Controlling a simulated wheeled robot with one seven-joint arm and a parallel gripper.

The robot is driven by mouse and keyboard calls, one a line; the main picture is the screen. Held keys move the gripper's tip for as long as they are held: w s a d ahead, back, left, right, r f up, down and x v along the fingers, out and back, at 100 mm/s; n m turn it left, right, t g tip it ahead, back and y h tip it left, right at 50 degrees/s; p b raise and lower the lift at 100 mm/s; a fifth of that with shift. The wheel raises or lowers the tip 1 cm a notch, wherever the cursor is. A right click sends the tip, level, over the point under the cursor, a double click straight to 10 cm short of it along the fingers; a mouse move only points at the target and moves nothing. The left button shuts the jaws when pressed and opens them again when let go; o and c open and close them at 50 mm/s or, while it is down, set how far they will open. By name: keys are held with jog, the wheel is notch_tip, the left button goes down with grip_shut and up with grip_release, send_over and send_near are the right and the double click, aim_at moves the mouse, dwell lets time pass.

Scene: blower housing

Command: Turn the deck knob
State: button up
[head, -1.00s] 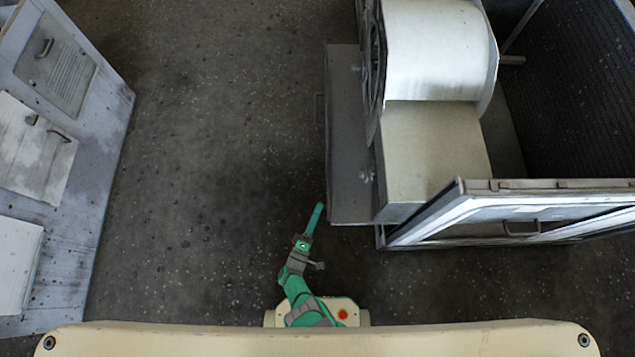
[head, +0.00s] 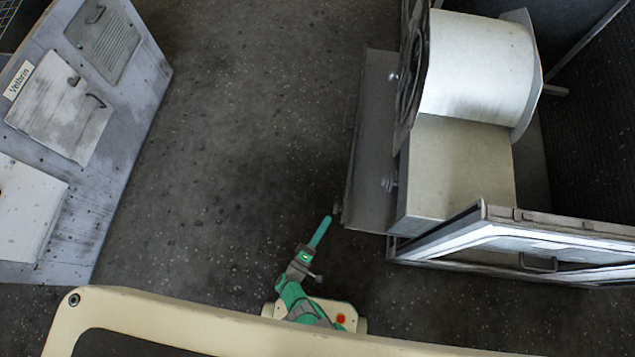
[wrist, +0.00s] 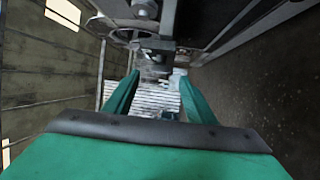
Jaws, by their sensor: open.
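The blower housing (head: 475,65), a pale drum on a box, stands at the right of the head view. A grey deck (head: 372,140) runs along its left side. A small knob-like fitting (head: 388,183) sits on the deck's right side, and a similar one (head: 392,76) is farther back. I cannot tell which is the deck knob. My gripper (head: 325,222) is just left of the deck's near corner, apart from the fittings. In the wrist view its green fingers (wrist: 157,88) are spread and empty.
A framed panel with a handle (head: 540,265) borders the housing's near side. A grey cabinet (head: 120,150) with panels and handles stands at the left. The dark floor (head: 240,130) between them is clear.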

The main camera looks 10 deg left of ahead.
jog(key=shift+v, duration=2.85)
jog(key=shift+w, duration=0.1)
